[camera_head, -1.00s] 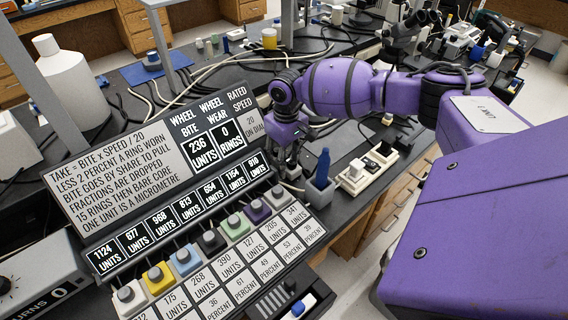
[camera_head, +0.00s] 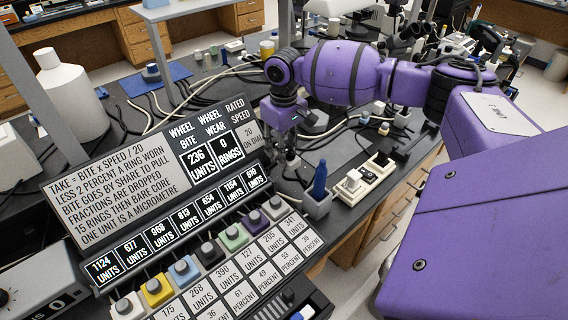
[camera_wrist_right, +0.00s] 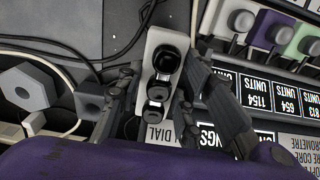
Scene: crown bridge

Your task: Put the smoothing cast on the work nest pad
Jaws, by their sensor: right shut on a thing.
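My right gripper (camera_head: 289,160) hangs over the bench just behind the sign panel. In the right wrist view its two fingers (camera_wrist_right: 158,90) close around a narrow pale block (camera_wrist_right: 155,38) with dark round knobs, which I take to be the smoothing cast. Its lower part is partly hidden by the fingers. In the head view the held piece is too small and covered to make out. I cannot tell for sure which surface is the work nest pad. My left gripper is not in view.
The sign panel (camera_head: 75,192) and a row of coloured blocks (camera_head: 182,267) stand in front of the gripper. Cables and a grey hexagonal part (camera_wrist_right: 28,92) lie close by.

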